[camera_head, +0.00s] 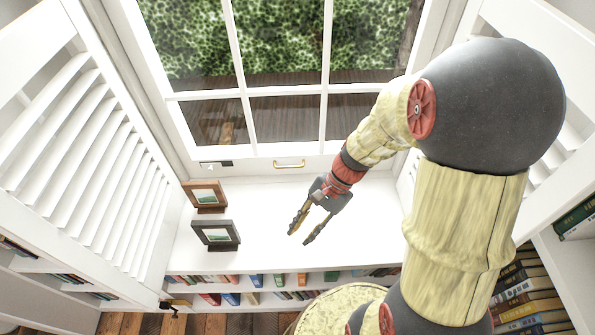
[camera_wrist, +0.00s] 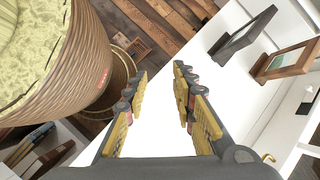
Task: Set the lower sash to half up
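The white window's lower sash (camera_head: 271,148) stands in front of me at the back of a white sill, its bottom rail low near the sill. A brass handle (camera_head: 289,164) sits on that rail, and a bit of brass shows at the bottom right of the wrist view (camera_wrist: 268,158). A small dark latch (camera_head: 216,164) is at the sash's lower left; its state is too small to tell. My gripper (camera_head: 300,238) is open and empty above the sill, nearer to me than the handle and apart from it. The wrist view shows its two yellow-padded fingers (camera_wrist: 160,95) spread.
Two picture frames, brown (camera_head: 205,196) and dark (camera_head: 216,236), stand on the sill (camera_head: 270,225) at the left. White louvred shutters (camera_head: 85,150) flank the window. Bookshelves lie below the sill and at the right. The sill's middle is clear.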

